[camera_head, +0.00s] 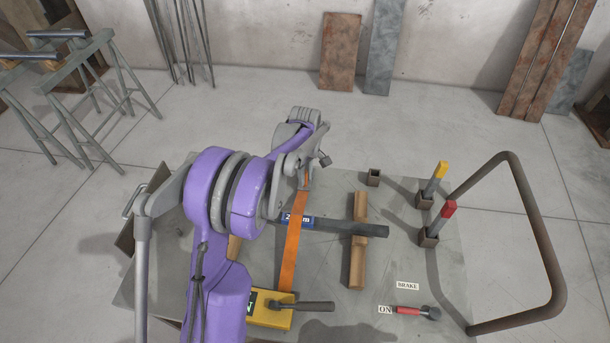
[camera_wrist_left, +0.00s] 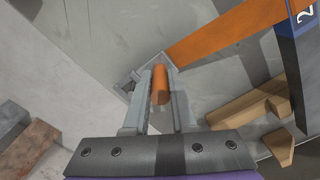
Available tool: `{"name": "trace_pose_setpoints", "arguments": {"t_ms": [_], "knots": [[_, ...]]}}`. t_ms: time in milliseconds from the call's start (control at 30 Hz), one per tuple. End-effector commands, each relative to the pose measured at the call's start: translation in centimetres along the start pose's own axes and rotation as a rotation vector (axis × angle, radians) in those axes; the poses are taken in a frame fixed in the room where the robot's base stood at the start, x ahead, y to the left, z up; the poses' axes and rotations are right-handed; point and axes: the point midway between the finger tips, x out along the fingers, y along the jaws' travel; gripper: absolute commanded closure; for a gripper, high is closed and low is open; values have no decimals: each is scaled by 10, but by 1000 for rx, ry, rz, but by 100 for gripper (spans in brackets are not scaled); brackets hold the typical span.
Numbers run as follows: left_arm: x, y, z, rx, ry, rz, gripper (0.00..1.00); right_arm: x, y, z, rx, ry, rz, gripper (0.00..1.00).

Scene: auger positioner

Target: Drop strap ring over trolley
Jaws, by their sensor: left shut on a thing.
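An orange strap (camera_head: 292,245) runs from a yellow winch box (camera_head: 270,312) with a dark handle up to my left gripper (camera_head: 304,180). The strap passes over a dark bar with a blue label (camera_head: 298,220). In the left wrist view, my left gripper (camera_wrist_left: 160,88) is shut on an orange cylindrical piece (camera_wrist_left: 160,84) at the strap end. A grey angular metal fitting (camera_wrist_left: 150,68), seemingly the strap ring, joins the strap there and is partly hidden by the fingers. The trolley's grey deck (camera_head: 330,265) lies below. My right gripper is not in view.
Wooden blocks (camera_head: 359,240) lie under the bar. Small square sockets stand on the deck, one empty (camera_head: 373,177), others holding yellow (camera_head: 440,170) and red-topped (camera_head: 449,209) posts. A bent rail (camera_head: 530,220) stands at right. A red-handled lever (camera_head: 410,310) lies by the BRAKE label.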

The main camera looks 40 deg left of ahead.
Motion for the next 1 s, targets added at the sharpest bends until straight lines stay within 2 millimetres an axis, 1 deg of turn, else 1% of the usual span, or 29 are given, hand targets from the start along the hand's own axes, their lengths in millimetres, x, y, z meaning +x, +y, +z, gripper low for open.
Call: {"name": "trace_pose_setpoints", "arguments": {"t_ms": [800,833,1000], "knots": [[21,0,0,0,0,0,100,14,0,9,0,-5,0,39],[20,0,0,0,0,0,70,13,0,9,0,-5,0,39],[20,0,0,0,0,0,41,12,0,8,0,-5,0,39]]}}
